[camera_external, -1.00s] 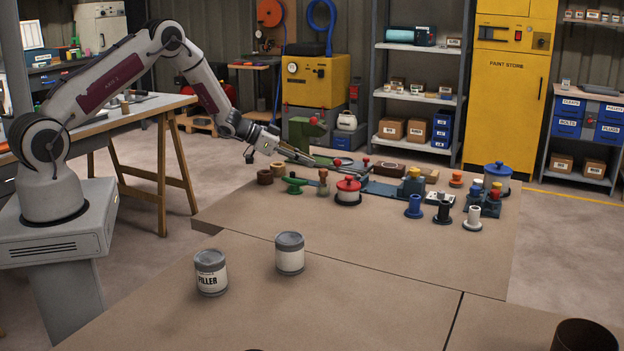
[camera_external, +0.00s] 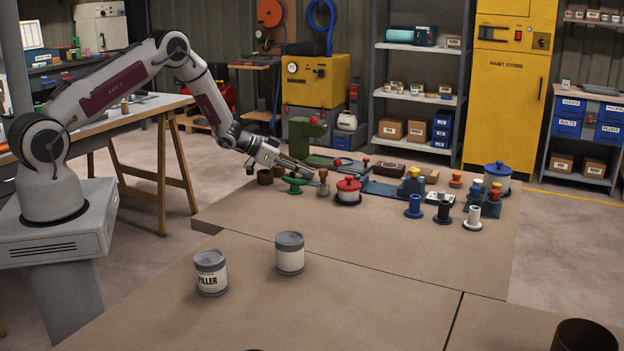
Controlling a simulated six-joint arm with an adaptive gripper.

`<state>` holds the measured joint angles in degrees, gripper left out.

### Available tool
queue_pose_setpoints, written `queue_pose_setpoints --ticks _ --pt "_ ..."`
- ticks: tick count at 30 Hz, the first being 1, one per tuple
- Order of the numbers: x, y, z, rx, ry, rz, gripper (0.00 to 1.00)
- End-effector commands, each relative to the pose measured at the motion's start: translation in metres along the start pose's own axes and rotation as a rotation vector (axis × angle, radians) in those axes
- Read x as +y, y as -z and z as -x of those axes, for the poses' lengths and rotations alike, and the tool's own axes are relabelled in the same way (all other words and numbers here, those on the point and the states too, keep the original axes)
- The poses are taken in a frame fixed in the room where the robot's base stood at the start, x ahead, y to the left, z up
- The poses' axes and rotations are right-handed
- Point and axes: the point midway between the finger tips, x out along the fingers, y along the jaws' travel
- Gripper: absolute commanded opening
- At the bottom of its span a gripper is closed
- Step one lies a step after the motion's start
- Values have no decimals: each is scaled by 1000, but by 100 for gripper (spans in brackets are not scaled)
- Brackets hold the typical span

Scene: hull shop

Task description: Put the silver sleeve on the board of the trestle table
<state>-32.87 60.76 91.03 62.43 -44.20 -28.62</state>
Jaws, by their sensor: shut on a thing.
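My gripper (camera_external: 252,167) is shut, low over the far left part of the brown bench. A small light-grey piece shows at its fingertips and looks like the silver sleeve, but it is too small to make out its shape. The trestle table (camera_external: 150,108) stands at the left behind my arm. It has a pale board and wooden legs, and my gripper is to the right of it, apart from it.
A brown ring (camera_external: 265,177) stands close under my gripper. A green knob (camera_external: 293,185), a red-lidded pot (camera_external: 348,190) and several flanged pieces (camera_external: 414,207) stand to the right. Two tins (camera_external: 290,254) stand nearer; the bench around them is clear.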

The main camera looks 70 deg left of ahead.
Motion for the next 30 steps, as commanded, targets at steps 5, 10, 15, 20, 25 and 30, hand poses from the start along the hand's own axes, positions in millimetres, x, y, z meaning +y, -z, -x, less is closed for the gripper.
queue_pose_setpoints --ticks 5,10,15,20,25,30 --pt "0 -2 -1 0 0 0 28" --pt "0 -2 -1 -1 0 0 28" --pt "0 -2 -1 -1 -1 0 28" --pt "0 0 2 -1 0 1 28" --pt "0 1 13 0 1 2 28" --pt "-1 1 32 0 2 2 28"
